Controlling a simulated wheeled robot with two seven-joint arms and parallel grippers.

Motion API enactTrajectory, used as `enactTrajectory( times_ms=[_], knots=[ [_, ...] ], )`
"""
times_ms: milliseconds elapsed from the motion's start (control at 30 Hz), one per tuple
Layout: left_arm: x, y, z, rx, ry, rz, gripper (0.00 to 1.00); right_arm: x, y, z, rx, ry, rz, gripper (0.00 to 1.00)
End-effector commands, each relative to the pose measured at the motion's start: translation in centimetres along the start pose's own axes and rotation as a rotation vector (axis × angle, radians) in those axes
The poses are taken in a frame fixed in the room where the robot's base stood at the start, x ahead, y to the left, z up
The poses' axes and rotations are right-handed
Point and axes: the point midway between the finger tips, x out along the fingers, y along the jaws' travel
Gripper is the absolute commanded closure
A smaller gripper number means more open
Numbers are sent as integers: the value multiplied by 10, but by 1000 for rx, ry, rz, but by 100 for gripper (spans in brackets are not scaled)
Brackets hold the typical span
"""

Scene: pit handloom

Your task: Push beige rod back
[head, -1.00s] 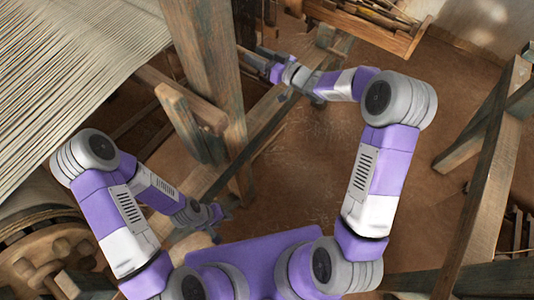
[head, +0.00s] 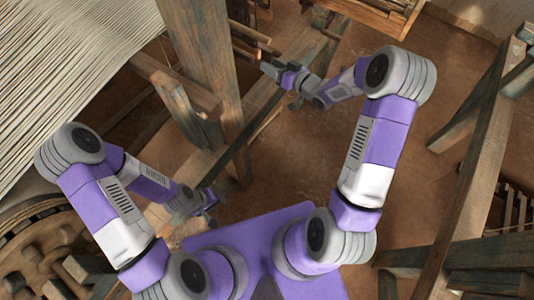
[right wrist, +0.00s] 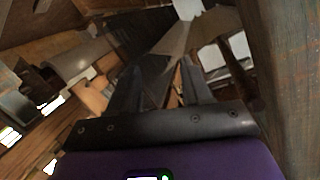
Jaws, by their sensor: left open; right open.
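I cannot single out the beige rod with certainty; several thin wooden bars (head: 250,34) show behind the big post, past my right gripper. My right gripper (head: 271,68) is open and empty, just right of the post, above the long low beam. In the right wrist view its two dark fingers (right wrist: 160,92) stand apart, with dim wooden and grey parts beyond them. My left gripper (head: 214,202) is open and empty, low at the left of my base, near the low beam's near end.
The thick upright post (head: 205,75) stands close left of my right gripper, and fills the right wrist view's right side (right wrist: 290,80). Stretched threads (head: 70,70) are at upper left, a toothed wooden wheel (head: 35,255) at lower left. Brown floor (head: 300,165) is open in the middle.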

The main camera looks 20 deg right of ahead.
Motion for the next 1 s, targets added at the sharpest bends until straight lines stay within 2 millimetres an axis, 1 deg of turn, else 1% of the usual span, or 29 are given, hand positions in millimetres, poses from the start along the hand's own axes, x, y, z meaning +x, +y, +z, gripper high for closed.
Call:
enactTrajectory(
  times_ms=[33, 200, 467, 600, 767, 1000],
  knots=[
    [-2, 0, 0, 0, 0, 0, 57, 1, -1, 11, 21, -23, 17, 52],
    [-4, 2, 0, 0, 0, 0, 57, 1, -2, 46, 80, -100, 82, 52],
    [-8, 3, 0, 0, 0, 0, 57, -5, -9, 96, 158, -220, 161, 52],
    [-10, 4, 0, 0, 0, 0, 57, -12, -15, 124, 198, -294, 201, 52],
    [-12, 4, 0, 0, 0, 0, 57, -21, -22, 152, 239, -374, 239, 52],
    [-14, 5, 0, 0, 0, 0, 57, -40, -38, 194, 297, -504, 288, 52]
  ],
)
